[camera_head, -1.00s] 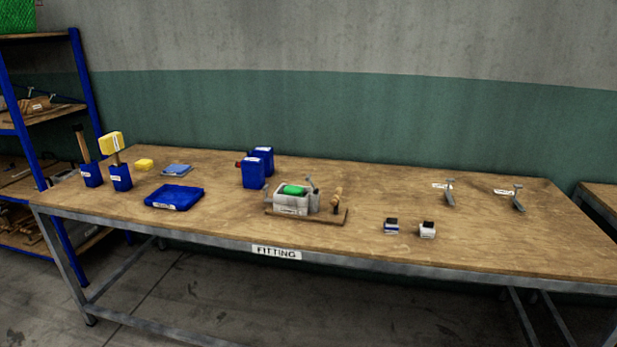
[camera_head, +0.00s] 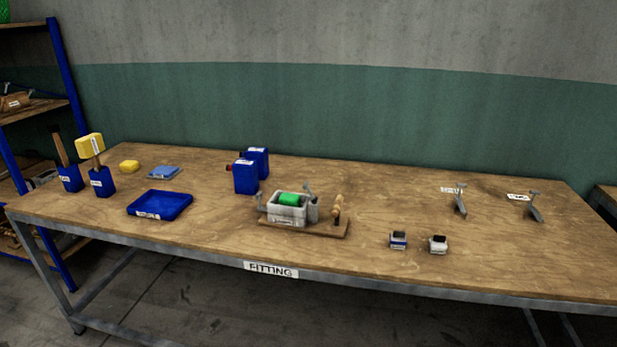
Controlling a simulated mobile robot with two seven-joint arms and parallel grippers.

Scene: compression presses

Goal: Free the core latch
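A small press (camera_head: 287,212) sits on a wooden base board (camera_head: 318,231) near the middle of the bench. It has a grey box-like body with a green core (camera_head: 290,199) in its top. A grey upright lever (camera_head: 308,190) stands at its right side, and a wooden handle (camera_head: 337,207) rises at the board's right end. The latch itself is too small to tell apart. Neither of my grippers shows in the head view.
The bench (camera_head: 220,240) is labelled FITTING. Blue canisters (camera_head: 246,176) stand behind the press, a blue tray (camera_head: 160,204) lies left. Two small blocks (camera_head: 398,240) and two metal tools (camera_head: 460,203) lie right. Bare wood surrounds the press.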

